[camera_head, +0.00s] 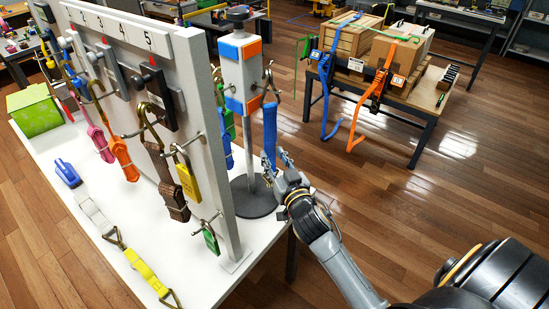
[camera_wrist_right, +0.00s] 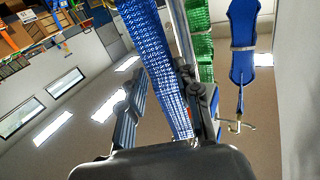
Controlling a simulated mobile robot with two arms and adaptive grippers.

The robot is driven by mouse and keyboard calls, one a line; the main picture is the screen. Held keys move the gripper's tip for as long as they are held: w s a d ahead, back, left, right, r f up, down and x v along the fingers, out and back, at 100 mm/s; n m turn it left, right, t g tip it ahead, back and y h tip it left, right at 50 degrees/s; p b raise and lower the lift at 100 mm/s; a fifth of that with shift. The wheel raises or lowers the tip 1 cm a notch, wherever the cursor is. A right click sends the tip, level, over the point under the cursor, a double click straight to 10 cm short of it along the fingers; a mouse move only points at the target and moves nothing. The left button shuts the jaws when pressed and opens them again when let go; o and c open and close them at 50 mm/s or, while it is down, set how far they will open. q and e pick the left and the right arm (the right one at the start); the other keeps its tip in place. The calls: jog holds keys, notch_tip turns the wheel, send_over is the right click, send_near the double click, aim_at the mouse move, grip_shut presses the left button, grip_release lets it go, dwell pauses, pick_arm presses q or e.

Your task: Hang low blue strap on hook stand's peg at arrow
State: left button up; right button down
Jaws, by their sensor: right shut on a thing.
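A blue strap (camera_head: 270,135) hangs upright on the right side of the hook stand (camera_head: 240,72), a post with orange and blue panels. A metal hook (camera_head: 268,82) is at its top; whether it rests on a peg I cannot tell. My right gripper (camera_head: 278,166) is shut on the strap's lower end. In the right wrist view the strap (camera_wrist_right: 155,60) runs down between the fingers of the gripper (camera_wrist_right: 178,118). Another blue strap (camera_head: 225,152) and a green strap (camera_head: 230,122) hang on the stand's left side. I see no arrow on the stand. My left gripper is not in view.
A white pegboard wall (camera_head: 205,95) with pink, orange and brown straps and padlocks stands close on the left. The stand's dark round base (camera_head: 253,200) is near the white table's (camera_head: 110,270) right edge. A crate table (camera_head: 425,105) stands farther back; floor between is clear.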

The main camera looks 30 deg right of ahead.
jog(key=shift+r, duration=0.1)
jog(key=c, duration=0.9)
grip_release()
jog(key=shift+o, duration=0.2)
jog(key=s+a, duration=0.2)
jog(key=s, duration=1)
jog(key=s+a+f+n+g+y+b, duration=0.1)
jog(key=s+a+f+g, duration=0.15)
jog(key=f, duration=1.05)
jog(key=s+a+f+n+g+y, duration=0.1)
jog(key=s+f+g, duration=0.2)
jog(key=f, duration=1)
jog(key=s+a+f+g+y+b, duration=0.1)
jog(key=s+a+f+g, duration=0.15)
jog(key=f, duration=1.15)
jog(key=s+f+g, duration=0.3)
jog(key=s+f, duration=0.3)
jog(key=s, duration=0.3)
jog(key=s+d+f+n+g, duration=0.1)
jog(key=s+f+g, duration=0.2)
jog(key=s+f, duration=0.4)
jog(key=s+d+f+n+g, duration=0.1)
jog(key=s+f, duration=0.5)
jog(key=s, duration=0.6)
jog(key=shift+f+g+b, duration=0.15)
jog(key=shift+g+b, duration=0.25)
jog(key=shift+g, duration=0.5)
